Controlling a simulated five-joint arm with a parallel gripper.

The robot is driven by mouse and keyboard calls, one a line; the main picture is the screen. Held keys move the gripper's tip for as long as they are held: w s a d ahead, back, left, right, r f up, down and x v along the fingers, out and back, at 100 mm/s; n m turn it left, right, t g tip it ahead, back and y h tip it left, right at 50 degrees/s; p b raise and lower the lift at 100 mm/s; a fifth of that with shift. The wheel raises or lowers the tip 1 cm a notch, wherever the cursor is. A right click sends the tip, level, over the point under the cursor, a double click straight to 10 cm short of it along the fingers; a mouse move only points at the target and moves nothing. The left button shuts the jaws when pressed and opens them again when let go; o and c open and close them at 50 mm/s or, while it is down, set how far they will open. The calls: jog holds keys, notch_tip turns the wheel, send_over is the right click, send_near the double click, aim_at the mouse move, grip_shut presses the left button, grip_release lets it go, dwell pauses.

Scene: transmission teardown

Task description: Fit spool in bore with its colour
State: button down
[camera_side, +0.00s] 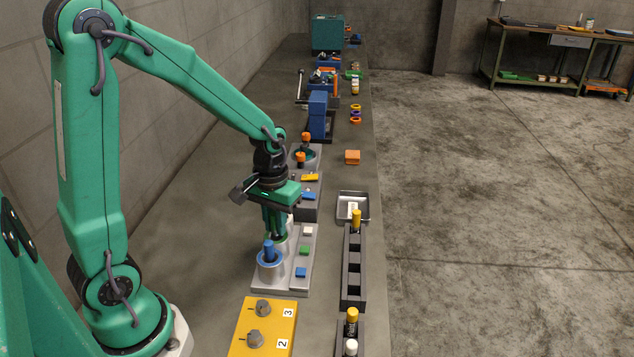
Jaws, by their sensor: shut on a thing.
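A grey valve block (293,278) stands on the bench with a row of bores and white, green and blue squares beside them. A blue spool (269,249) stands upright in the front bore, which has a blue ring (270,258). My gripper (277,233) points down over the middle bore, whose green rim (279,240) shows just below the fingers. It is shut on a spool that the fingers mostly hide. I cannot tell its colour or how deep it sits. The farthest bore is largely hidden behind my gripper.
A yellow box with knobs (263,327) stands close in front of the block. A black rack (353,263) and a metal tray (353,206) stand to the right. Blue and orange fixtures line the bench behind my gripper.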

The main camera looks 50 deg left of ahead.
dwell(0.3)
jog(key=c, duration=0.9)
grip_release()
jog(key=shift+o, duration=0.2)
jog(key=shift+r, duration=3.5)
